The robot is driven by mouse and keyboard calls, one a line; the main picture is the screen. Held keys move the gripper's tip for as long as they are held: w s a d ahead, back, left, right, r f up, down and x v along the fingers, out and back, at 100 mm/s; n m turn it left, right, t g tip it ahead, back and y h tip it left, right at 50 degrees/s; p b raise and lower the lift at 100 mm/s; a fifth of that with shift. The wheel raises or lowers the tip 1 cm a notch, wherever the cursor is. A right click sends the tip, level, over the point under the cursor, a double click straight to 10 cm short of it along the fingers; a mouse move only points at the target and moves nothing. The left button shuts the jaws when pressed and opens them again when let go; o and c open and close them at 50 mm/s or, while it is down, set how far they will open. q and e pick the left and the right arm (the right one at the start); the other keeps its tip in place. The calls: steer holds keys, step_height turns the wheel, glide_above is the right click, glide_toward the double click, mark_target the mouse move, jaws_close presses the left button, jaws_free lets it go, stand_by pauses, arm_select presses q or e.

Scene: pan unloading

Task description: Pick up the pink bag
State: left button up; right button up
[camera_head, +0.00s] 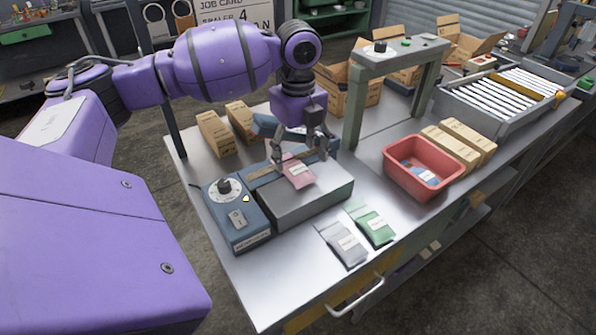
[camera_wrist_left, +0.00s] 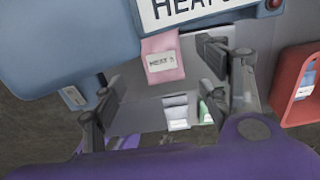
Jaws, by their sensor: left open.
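The pink bag (camera_head: 299,172) has a white label and lies on the grey metal part of the heat sealer (camera_head: 318,197), by its jaw. In the left wrist view the pink bag (camera_wrist_left: 160,69) hangs out below the sealer's front, between my spread fingers. My left gripper (camera_head: 301,158) is open and empty, just above the bag, with a finger to each side; it also shows in the left wrist view (camera_wrist_left: 160,76). I cannot tell whether a finger touches the bag. My right gripper is not in view.
The sealer's blue control box (camera_head: 236,213) stands left of the bag. A grey bag (camera_head: 343,244) and a green bag (camera_head: 371,225) lie in front. A red bin (camera_head: 424,181) stands right, beside cardboard boxes (camera_head: 459,144). A grey-green frame (camera_head: 355,105) rises behind.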

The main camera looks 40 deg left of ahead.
mark_target(300, 170)
arm_select(q)
step_height(300, 170, down, 5)
steer(key=shift+w+d, duration=0.1)
steer(key=shift+d, duration=0.05)
steer(key=c, duration=1.4)
steer(key=shift+r, duration=0.1)
